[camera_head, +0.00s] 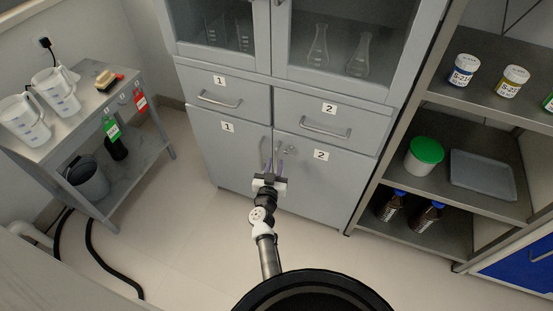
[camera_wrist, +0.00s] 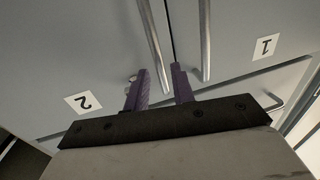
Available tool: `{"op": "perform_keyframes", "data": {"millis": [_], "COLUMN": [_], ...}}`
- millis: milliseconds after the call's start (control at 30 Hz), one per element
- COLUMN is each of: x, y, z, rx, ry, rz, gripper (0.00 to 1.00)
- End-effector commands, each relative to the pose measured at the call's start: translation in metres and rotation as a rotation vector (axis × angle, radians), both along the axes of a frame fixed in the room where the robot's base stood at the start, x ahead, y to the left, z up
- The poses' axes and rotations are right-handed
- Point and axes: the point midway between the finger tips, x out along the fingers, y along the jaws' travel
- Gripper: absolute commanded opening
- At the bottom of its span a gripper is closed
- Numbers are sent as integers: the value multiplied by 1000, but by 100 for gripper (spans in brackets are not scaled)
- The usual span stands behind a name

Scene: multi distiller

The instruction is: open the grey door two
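The grey door labelled 2 (camera_head: 322,180) is the lower right door of the grey cabinet and looks shut. It also shows at the left in the wrist view (camera_wrist: 85,60), upside down. Its long vertical bar handle (camera_wrist: 154,42) is near the seam between the two doors. My gripper (camera_head: 274,166) is in front of the seam, its two purple fingers (camera_wrist: 160,80) apart. In the wrist view the end of door two's handle appears between the fingers. I cannot tell whether they touch it.
Door one (camera_head: 230,148) is to the left, and its parallel handle (camera_wrist: 205,40) is close to my right-hand finger. Drawer two (camera_head: 345,122) with a bar handle is above. A metal shelf (camera_head: 470,215) stands right, a side table (camera_head: 75,125) left. Floor between is clear.

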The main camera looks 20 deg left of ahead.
Motion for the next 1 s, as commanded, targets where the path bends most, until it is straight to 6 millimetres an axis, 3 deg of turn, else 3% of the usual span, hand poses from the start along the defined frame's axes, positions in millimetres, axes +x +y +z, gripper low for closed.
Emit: {"op": "perform_keyframes", "data": {"millis": [233,600,800,1000], "x": [30,36,36,36], "y": [5,6,6,6], "z": [0,0,0,0], "rx": [0,0,0,0], "ry": [-1,0,0,0], "rz": [0,0,0,0], "gripper": [25,25,1,0]}}
